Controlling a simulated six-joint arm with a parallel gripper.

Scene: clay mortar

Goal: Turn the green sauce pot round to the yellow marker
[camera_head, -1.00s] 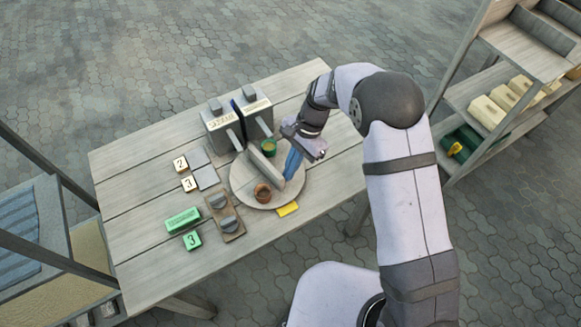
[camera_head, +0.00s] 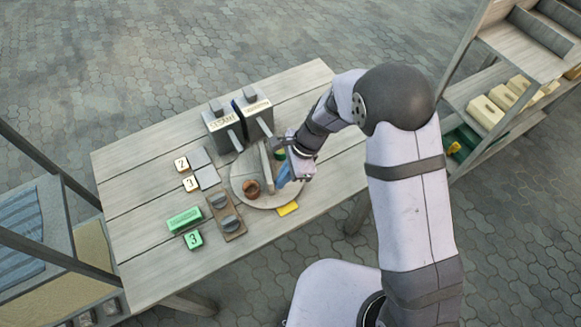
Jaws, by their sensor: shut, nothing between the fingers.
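The round grey turntable (camera_head: 242,180) stands on the table, with an upright divider (camera_head: 266,166) across its middle. The green sauce pot (camera_head: 279,153) is on the far right side of the divider, partly hidden by my gripper. A brown pot (camera_head: 251,188) is on the near left side. The yellow marker (camera_head: 288,209) lies at the turntable's near right edge. My gripper (camera_head: 290,170) is shut and empty over the turntable's right side, close beside a narrow blue piece (camera_head: 284,178) that it partly hides. I cannot tell whether they touch.
Two grey dispensers (camera_head: 223,123) with levers stand behind the turntable. To its left lie numbered tiles (camera_head: 181,164), a brown board with round knobs (camera_head: 226,213) and green blocks (camera_head: 184,220). The table's front left is clear.

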